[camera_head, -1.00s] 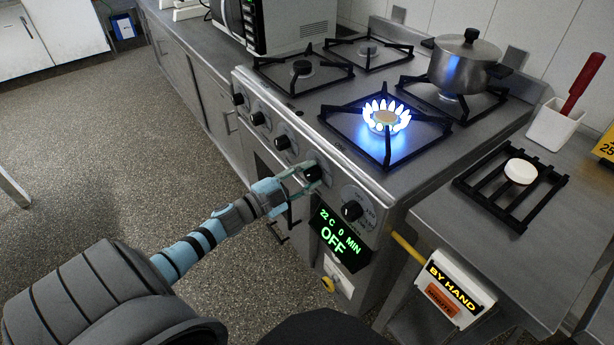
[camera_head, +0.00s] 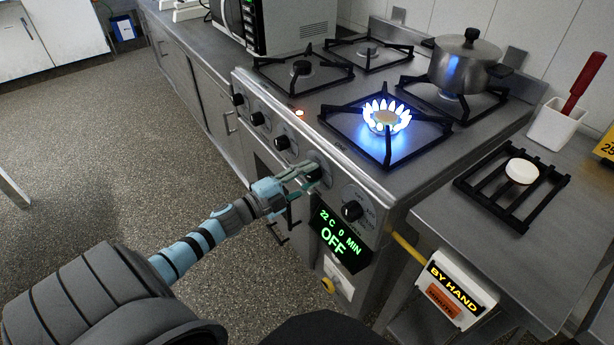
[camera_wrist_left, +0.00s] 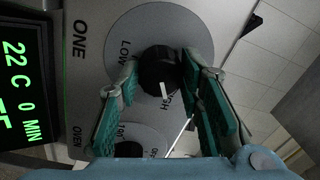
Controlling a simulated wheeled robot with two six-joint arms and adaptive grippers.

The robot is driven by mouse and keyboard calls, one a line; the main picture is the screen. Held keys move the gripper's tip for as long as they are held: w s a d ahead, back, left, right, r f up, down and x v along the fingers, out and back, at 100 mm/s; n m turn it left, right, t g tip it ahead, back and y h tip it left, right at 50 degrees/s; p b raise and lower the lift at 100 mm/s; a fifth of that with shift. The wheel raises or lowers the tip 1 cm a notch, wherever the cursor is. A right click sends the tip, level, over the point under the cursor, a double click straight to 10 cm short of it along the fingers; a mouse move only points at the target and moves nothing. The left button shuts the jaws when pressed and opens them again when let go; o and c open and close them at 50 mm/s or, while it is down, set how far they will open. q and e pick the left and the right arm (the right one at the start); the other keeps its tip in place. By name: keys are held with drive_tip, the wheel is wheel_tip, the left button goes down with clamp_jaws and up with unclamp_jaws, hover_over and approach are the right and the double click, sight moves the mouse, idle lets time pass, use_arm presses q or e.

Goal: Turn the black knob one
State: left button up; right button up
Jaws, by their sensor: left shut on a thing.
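The black knob one (camera_wrist_left: 158,66) sits on a round dial on the stove front, with ONE printed beside it. The dial shows LOW and a partly hidden label ending in GH; the knob's white mark points toward that label. My left gripper (camera_head: 306,178) is at this knob, with its teal-padded fingers on either side. In the left wrist view, the gripper (camera_wrist_left: 160,85) is shut on the knob. In the head view the fingers hide most of it. My right gripper is in neither view.
The front right burner (camera_head: 386,118) burns with a blue flame. A steel pot (camera_head: 465,65) stands on the rear right burner. An orange light (camera_head: 299,113) glows at the stove's front edge. The oven display (camera_head: 338,235) reads OFF, below the oven knob (camera_head: 352,211).

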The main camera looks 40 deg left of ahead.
use_arm(q)
drive_tip(key=shift+f, duration=0.1)
drive_tip(key=o, duration=1.2)
drive_tip(key=shift+c, duration=0.2)
drive_tip(key=v, duration=1.2)
